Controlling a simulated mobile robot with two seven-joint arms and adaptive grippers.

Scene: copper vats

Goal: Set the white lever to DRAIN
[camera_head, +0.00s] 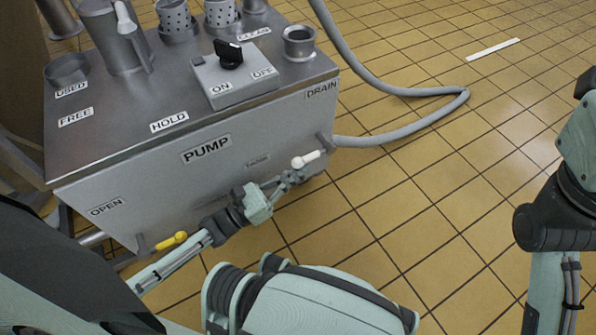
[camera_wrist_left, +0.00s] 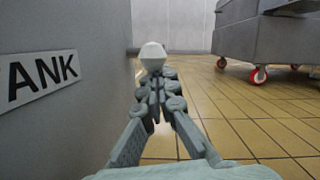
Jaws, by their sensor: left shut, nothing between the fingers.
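The white lever (camera_head: 308,159) is on the front face of the steel pump cabinet, near its right edge. Its pivot is below the DRAIN label (camera_head: 321,90), and its handle points left and slightly down in the head view. My left gripper (camera_head: 297,175) is shut and empty, with its fingertips right by the handle. In the left wrist view the white knob (camera_wrist_left: 152,54) shows just beyond the closed fingertips (camera_wrist_left: 156,75). I cannot tell whether they touch. My right arm shows at the right edge, but its gripper is out of view.
A yellow lever (camera_head: 171,241) sits low at the cabinet's left, below the OPEN label (camera_head: 105,207). The cabinet top holds a switch box (camera_head: 235,83) with a black knob and metal cups. A grey hose (camera_head: 400,137) runs across the floor. A wheeled cart (camera_wrist_left: 265,45) stands beyond.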

